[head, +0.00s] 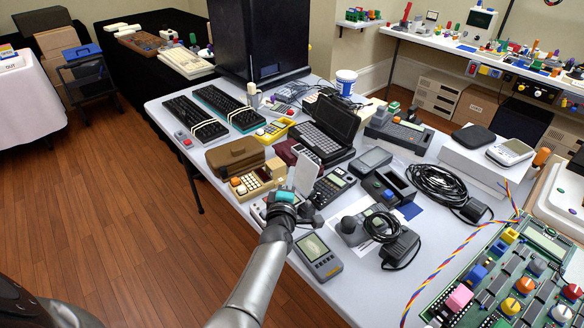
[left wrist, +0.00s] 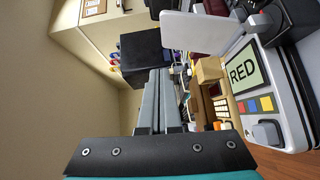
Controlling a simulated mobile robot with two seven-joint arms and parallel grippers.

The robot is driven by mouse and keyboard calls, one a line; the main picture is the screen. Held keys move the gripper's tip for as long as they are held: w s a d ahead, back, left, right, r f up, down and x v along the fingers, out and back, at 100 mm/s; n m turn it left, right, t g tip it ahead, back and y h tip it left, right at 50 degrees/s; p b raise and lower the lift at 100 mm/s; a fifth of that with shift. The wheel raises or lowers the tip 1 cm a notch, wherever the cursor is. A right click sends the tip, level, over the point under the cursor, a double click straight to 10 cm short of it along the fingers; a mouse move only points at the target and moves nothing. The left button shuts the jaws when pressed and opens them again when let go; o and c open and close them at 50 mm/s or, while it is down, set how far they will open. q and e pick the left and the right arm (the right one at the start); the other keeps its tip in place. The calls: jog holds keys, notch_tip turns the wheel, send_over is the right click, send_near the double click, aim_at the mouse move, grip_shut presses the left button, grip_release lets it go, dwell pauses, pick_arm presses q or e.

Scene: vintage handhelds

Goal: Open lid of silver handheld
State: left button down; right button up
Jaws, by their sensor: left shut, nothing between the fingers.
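The silver handheld (left wrist: 297,112) is close on the right of the left wrist view, with a screen reading "RED" and coloured buttons. Its pale lid (left wrist: 198,31) is raised away from the body; the lid also stands up in the head view (head: 307,174), just right of my left gripper (head: 289,176). My gripper and its teal wrist part hide much of the handheld's body in the head view. The left gripper's grey fingers (left wrist: 157,90) are together and empty, beside the handheld. I cannot tell whether they touch the lid. My right gripper is not in view.
A tan calculator (head: 252,184) and brown case (head: 235,156) lie left of the gripper. A grey handheld (head: 318,254) lies in front, and a joystick unit (head: 360,226) with cables lies right. An open black laptop-like device (head: 325,130) stands behind. The table is crowded.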

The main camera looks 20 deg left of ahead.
pick_arm(q)
jog(key=d+r+p+v, duration=0.1)
jog(key=p+v, duration=0.3)
jog(key=v, duration=0.3)
jog(key=shift+p, duration=0.3)
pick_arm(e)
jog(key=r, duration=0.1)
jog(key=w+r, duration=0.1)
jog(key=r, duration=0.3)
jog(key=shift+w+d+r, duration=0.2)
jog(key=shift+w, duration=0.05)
pick_arm(q)
jog(key=shift+r, duration=0.15)
